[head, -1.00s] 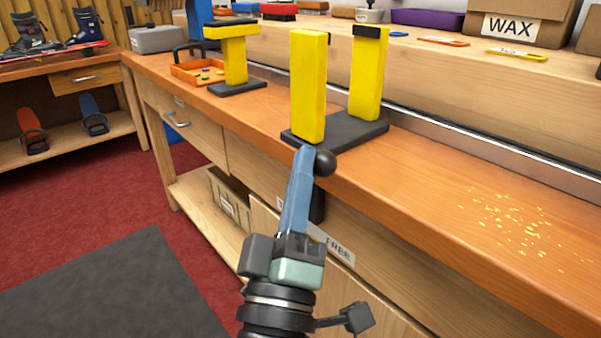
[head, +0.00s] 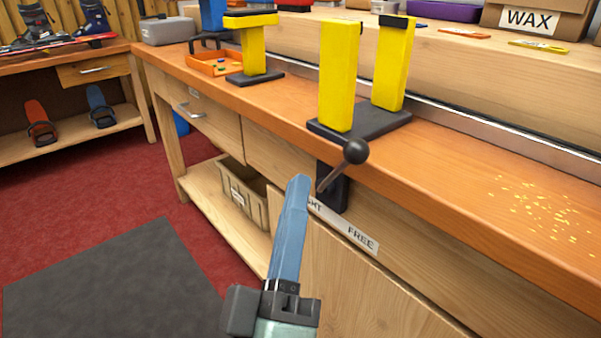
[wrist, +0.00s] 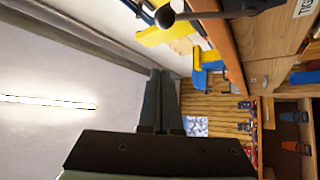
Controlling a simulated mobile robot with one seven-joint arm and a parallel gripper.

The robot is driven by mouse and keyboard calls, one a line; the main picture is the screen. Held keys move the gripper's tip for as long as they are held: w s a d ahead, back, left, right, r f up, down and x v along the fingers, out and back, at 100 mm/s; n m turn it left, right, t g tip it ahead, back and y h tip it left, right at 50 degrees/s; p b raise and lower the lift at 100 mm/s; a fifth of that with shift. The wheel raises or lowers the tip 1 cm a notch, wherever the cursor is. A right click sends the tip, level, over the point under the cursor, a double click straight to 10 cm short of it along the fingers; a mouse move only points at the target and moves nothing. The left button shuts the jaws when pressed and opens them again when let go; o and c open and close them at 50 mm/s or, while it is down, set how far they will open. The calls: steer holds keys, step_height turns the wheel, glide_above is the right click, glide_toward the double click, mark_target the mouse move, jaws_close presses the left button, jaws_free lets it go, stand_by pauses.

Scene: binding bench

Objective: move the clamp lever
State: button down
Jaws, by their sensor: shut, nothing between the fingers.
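The clamp lever (head: 341,165) is a thin dark rod with a black ball knob, on a dark mount at the bench's front edge. It slants up to the right, its knob just below the yellow clamp posts (head: 339,75). A label strip (head: 343,224) below it reads "FREE" at the right; its left word is partly hidden. My gripper (head: 298,180) is shut and empty, just left of the lever's lower end, with a small apparent gap. In the wrist view the lever's knob (wrist: 164,17) shows at the top, apart from my fingers (wrist: 160,100).
The orange-brown bench top (head: 460,185) is clear on the right except for yellow shavings (head: 540,215). A second yellow stand (head: 253,50) and an orange tray (head: 212,64) stand farther left. A bin (head: 243,195) sits on the lower shelf.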

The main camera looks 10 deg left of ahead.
steer(key=shift+v, duration=1.05)
steer(key=shift+d+r, duration=0.1)
steer(key=w+d+r+m+t+h+p, duration=0.1)
steer(key=d+r+m+h+p, duration=0.2)
steer(key=r, duration=0.7)
steer(key=w+d+r+m+t+h+p, duration=0.1)
steer(key=d+r+m+p, duration=0.1)
steer(key=r+m+p, duration=0.5)
step_height(320, 180, up, 56)
steer(key=s+d+m+t+y+p, duration=0.1)
steer(key=s+m+y+p, duration=0.1)
steer(key=p, duration=3.7)
steer(key=shift+s+f+t+y, duration=0.2)
steer(key=shift+s+t+y, duration=0.15)
steer(key=shift+y, duration=0.45)
steer(key=c, duration=1.6)
jaws_free()
steer(key=shift+d, duration=0.15)
